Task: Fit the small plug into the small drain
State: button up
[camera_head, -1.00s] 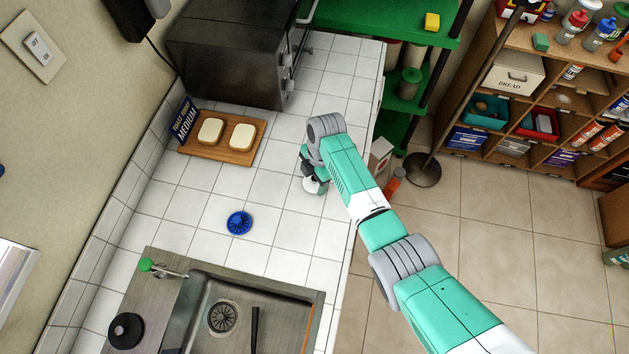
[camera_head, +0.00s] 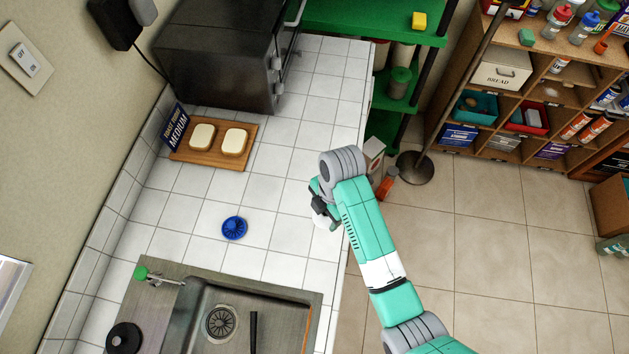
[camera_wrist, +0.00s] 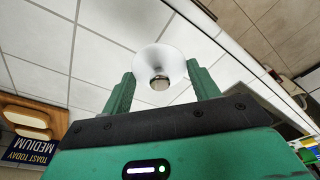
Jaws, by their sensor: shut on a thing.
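My gripper (camera_wrist: 163,85) is shut on a white flared round piece with a grey metal centre (camera_wrist: 162,58), which looks like the small plug. In the head view it shows as a white patch (camera_head: 326,225) under my gripper, near the counter's right edge, largely hidden by the arm. A round slotted drain (camera_head: 221,322) lies in the sink basin, below and left of my gripper. A black round stopper with a knob (camera_head: 124,338) sits on the sink's left deck. A blue ribbed round piece (camera_head: 234,228) lies on the tiles between sink and toast board.
The steel sink (camera_head: 190,272) has a green-knobbed tap (camera_head: 141,272) and a dark stick (camera_head: 253,332) in it. A toast board (camera_head: 213,158) and dark oven (camera_head: 222,55) stand farther back. Tiles between my gripper and the blue piece are clear.

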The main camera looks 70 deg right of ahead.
jog(key=shift+s+a+r, duration=0.2)
jog(key=shift+s+a, duration=1.05)
jog(key=shift+a, duration=0.3)
jog(key=shift+w, duration=0.15)
jog(key=w+a+r+m+p, duration=0.2)
jog(key=w+a+r+m, duration=0.1)
jog(key=w+a, duration=0.45)
jog(key=w+a+r+m+p, duration=0.1)
jog(key=w+a+r+m, duration=0.15)
jog(key=w+a, duration=0.45)
jog(key=w+a+r+m+p, duration=0.1)
jog(key=w+a, duration=0.3)
jog(key=a, duration=0.4)
jog(key=w+a+r+m+h, duration=0.1)
jog(key=w+a+r+m, duration=0.2)
jog(key=a, duration=0.5)
jog(key=shift+w+m+t+p, duration=0.3)
jog(key=shift+w+m+p, duration=0.05)
jog(key=shift+w+p, duration=0.05)
jog(key=shift+d, duration=0.15)
